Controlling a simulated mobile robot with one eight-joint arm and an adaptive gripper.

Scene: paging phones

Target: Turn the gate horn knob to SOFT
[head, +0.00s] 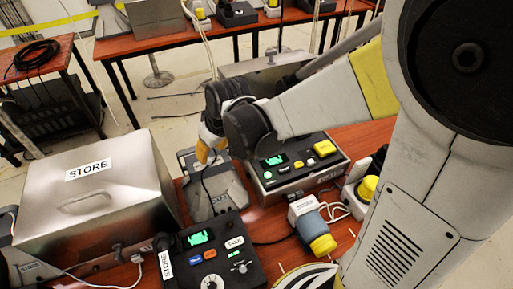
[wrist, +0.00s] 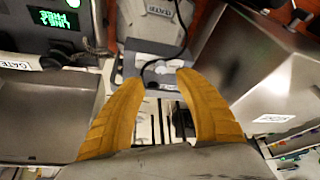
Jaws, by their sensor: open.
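The gate horn (head: 213,197) is a grey, flared unit lying on the red table between the STORE metal box and the gate console; its GATE label is partly readable. In the wrist view the grey horn (wrist: 150,50) lies beyond my fingertips, with its label upside down and a black cable across it. I cannot make out its knob or the SOFT mark in either view. My gripper (head: 207,150) is above the horn's far end, partly hidden by my arm.
The gate console (head: 300,160) with a green display stands right of the horn. The STORE metal box (head: 95,190) is at left, the STORE phone (head: 212,255) in front. A grey handset with a yellow end (head: 318,238) lies near my arm. Cables cross the table.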

